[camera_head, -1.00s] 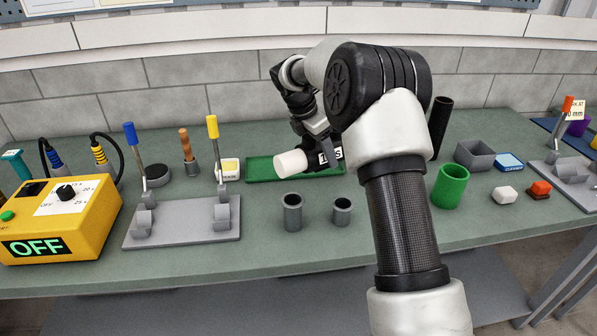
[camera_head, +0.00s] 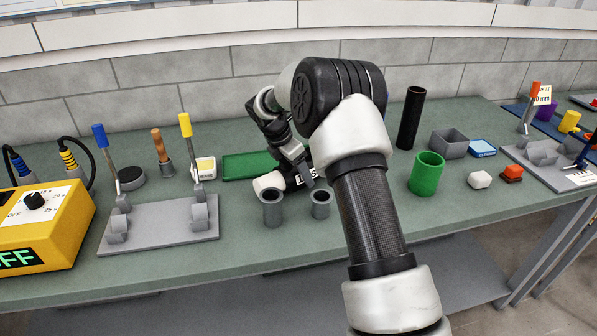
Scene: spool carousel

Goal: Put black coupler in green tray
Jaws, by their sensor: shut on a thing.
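The green tray (camera_head: 236,170) lies flat on the bench near the wall, left of my arm; its right part is hidden. My gripper (camera_head: 304,182) is low, just right of the tray's front and behind two grey cups. It is shut on a white-and-black piece (camera_head: 268,182) with a white round end pointing left and a dark part with white lettering. My wrist and the right cup partly hide this piece, and I cannot tell whether its dark part is the black coupler. A short black round piece (camera_head: 131,177) stands on the bench at the left.
The left grey cup (camera_head: 272,209) and right grey cup (camera_head: 320,205) stand close in front of my gripper. A grey lever stand (camera_head: 160,230) and yellow control box (camera_head: 45,225) are left. A black tube (camera_head: 411,118), green cup (camera_head: 427,174) and grey bin (camera_head: 449,144) stand right.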

